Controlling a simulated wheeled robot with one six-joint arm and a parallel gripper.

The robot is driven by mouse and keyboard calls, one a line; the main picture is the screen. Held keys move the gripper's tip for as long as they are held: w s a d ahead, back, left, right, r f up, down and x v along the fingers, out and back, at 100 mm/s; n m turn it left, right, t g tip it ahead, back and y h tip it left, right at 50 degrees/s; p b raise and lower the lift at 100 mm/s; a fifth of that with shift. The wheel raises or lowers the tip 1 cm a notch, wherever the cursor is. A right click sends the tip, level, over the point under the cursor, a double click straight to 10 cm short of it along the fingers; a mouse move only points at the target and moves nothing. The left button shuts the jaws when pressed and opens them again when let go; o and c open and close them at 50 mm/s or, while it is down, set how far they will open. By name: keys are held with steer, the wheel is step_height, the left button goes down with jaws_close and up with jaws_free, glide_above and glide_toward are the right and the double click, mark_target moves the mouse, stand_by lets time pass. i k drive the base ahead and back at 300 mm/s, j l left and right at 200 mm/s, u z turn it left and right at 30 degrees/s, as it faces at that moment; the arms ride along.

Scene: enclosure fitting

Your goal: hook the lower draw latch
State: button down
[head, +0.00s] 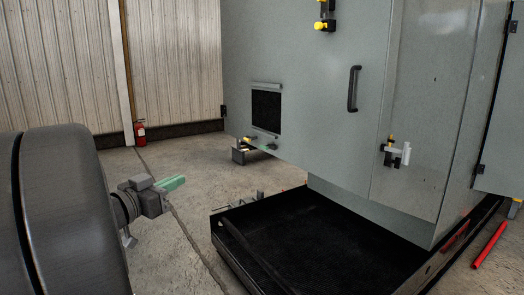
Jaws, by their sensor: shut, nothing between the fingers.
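The grey enclosure (310,110) fills the centre and right of the head view. A small latch (395,152) with a yellow tip, dark body and pale lever sits low on its front, near a vertical seam; it appears to be the lower draw latch. It is too small to tell whether its hook is engaged. A second yellow and black fitting (325,18) sits higher up. My gripper (174,183), with green fingers, is shut and empty at the left, well apart from the enclosure and both fittings.
A black tray (310,235) lies on the floor below the enclosure. A dark handle (353,88) and a black vent (266,110) are on its front. Small yellow parts (249,140) show at its lower left edge. A red bar (490,245) lies at right. A fire extinguisher (139,132) stands by the wall.

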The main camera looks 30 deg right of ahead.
mark_target(406, 153)
steer(key=k+l+z, duration=0.1)
steer(key=l+z, duration=0.25)
steer(key=l, duration=0.4)
steer(key=l+z, duration=0.4)
steer(key=l, duration=0.35)
